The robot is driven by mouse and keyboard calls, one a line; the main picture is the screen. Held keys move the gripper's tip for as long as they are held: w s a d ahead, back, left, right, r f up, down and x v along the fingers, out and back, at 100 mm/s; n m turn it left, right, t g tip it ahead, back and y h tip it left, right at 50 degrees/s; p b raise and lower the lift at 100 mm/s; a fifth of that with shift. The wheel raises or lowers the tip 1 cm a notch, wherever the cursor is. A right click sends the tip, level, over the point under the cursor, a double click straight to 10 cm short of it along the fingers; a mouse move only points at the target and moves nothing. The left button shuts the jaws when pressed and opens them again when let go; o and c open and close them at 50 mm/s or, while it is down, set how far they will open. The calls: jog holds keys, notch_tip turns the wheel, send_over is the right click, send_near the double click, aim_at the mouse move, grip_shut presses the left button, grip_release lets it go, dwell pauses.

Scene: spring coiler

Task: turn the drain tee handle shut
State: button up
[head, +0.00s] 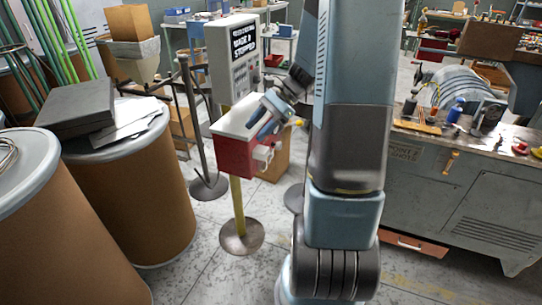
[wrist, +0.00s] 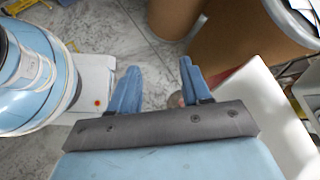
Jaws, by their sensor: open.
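A small yellow tee-shaped handle (head: 452,161) shows on the front of the grey-green machine cabinet (head: 440,195) at the right in the head view. It looks like the drain tee handle, but it is too small to tell how far it is turned. My gripper (head: 262,116) is well to the left of it, at a red and white box (head: 236,153) on a yellow post. In the wrist view my gripper (wrist: 160,65) is open, with its two blue fingers apart and nothing held. A dull rounded thing shows partly behind the right finger. The handle is not seen in the wrist view.
Brown drums (head: 132,185) crowd the left. A grey control box (head: 232,55) with a sign stands behind the red and white box. Tools and bottles cover the machine top. Floor shows between post and drums.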

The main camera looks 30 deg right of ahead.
jog(key=w+d+f+m+t+y, duration=0.2)
jog(key=w+d+f+m+t, duration=0.1)
jog(key=d+f+m, duration=0.25)
jog(key=w+d+f+m+t+y, duration=0.2)
jog(key=d+f+m+t, duration=0.15)
jog(key=d+f, duration=0.3)
jog(key=m+t+h, duration=0.2)
jog(key=m+t, duration=0.5)
jog(key=m, duration=0.3)
send_near(272, 153)
jog(key=x, duration=0.6)
jog(key=f+x, duration=0.1)
jog(key=x, duration=0.3)
jog(key=shift+a, duration=0.15)
grip_shut()
